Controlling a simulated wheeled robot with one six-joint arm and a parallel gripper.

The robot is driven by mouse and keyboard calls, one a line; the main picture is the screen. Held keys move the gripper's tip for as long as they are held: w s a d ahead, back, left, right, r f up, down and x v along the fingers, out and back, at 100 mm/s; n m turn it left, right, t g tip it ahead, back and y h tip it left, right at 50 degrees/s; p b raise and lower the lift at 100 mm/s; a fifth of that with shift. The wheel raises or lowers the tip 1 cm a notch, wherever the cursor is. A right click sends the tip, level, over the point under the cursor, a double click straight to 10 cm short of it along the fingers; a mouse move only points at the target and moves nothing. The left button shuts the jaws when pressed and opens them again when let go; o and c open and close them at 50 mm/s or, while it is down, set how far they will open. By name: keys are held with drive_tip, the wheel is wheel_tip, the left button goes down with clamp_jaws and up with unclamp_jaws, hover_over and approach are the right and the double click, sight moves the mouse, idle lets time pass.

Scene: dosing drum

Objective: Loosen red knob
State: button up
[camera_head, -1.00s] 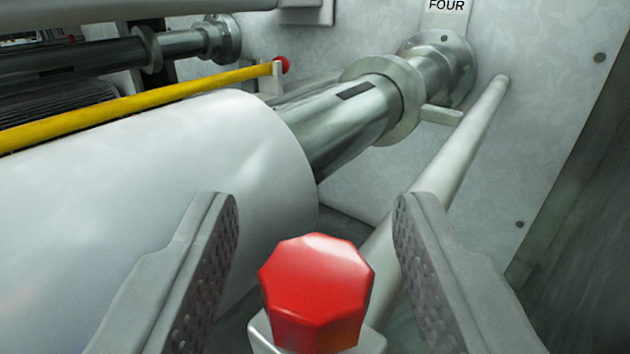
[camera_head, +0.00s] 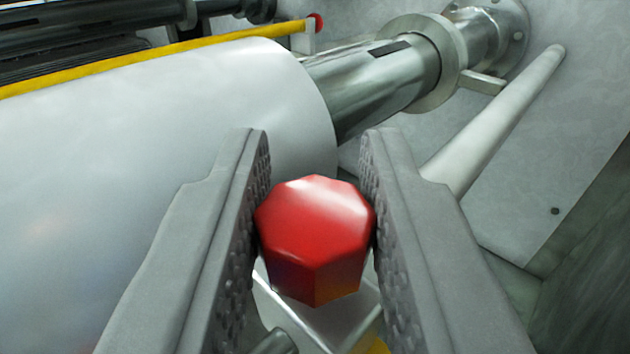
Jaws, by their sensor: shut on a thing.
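The red knob (camera_head: 315,235) is a faceted, roughly eight-sided cap at the lower middle of the view. It sits on a pale grey block (camera_head: 335,318), seen just below it. My gripper (camera_head: 314,190) has one grey textured finger on each side of the knob. Both fingers touch its sides and are shut on it. The fingertips reach a little past the knob's far edge. The knob's underside and any stem are hidden.
A large white drum (camera_head: 150,150) fills the left, close to the left finger. A steel shaft (camera_head: 375,85) runs from it to the grey wall (camera_head: 590,100). A grey bar (camera_head: 500,120) slopes behind the right finger. A yellow bar (camera_head: 180,52) with a small red end knob (camera_head: 317,21) lies behind the drum.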

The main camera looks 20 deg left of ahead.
idle(0.3)
drive_tip(key=o, duration=1)
drive_tip(key=shift+c, duration=0.2)
drive_tip(key=v, duration=1.7)
drive_tip(key=shift+d, duration=0.25)
drive_tip(key=shift+s, duration=0.1)
